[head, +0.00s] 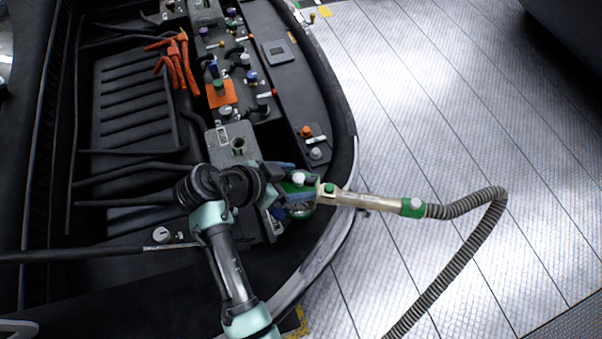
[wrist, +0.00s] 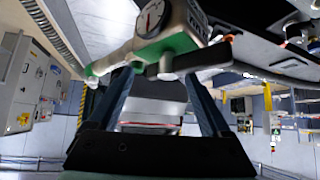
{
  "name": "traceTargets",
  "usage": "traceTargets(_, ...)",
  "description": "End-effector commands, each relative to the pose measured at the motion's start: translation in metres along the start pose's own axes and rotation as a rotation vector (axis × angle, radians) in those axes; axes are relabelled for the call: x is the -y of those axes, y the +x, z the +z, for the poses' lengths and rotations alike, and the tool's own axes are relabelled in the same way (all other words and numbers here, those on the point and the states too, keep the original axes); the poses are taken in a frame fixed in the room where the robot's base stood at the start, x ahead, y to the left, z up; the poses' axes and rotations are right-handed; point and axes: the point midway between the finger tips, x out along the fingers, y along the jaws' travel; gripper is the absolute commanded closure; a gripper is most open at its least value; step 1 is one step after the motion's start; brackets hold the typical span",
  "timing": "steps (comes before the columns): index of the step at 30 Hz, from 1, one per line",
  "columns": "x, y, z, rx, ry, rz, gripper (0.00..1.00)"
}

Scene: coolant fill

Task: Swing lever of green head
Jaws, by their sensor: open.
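In the wrist view the green and beige head (wrist: 165,47) with a round dial (wrist: 150,18) lies across the top, just beyond the fingertips. My gripper (head: 287,184) is at the left side of the head, its blue fingers apart. In the wrist view my gripper (wrist: 160,78) is open, with a small pale part near the fingertips. I cannot tell which part is the lever or whether a finger touches it.
Several coloured caps and an orange plate (head: 222,94) stand in the bay behind my gripper. Orange cables (head: 178,62) lie at the back left. The grey tiled floor (head: 450,110) to the right is clear apart from the hose.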

Motion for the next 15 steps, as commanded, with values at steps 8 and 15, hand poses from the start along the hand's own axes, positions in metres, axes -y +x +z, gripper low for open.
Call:
traceTargets(8, 0.000, 0.020, 0.000, 0.000, 0.001, 0.000, 0.18)
traceTargets(15, 0.000, 0.020, 0.000, 0.000, 0.001, -0.001, 0.18)
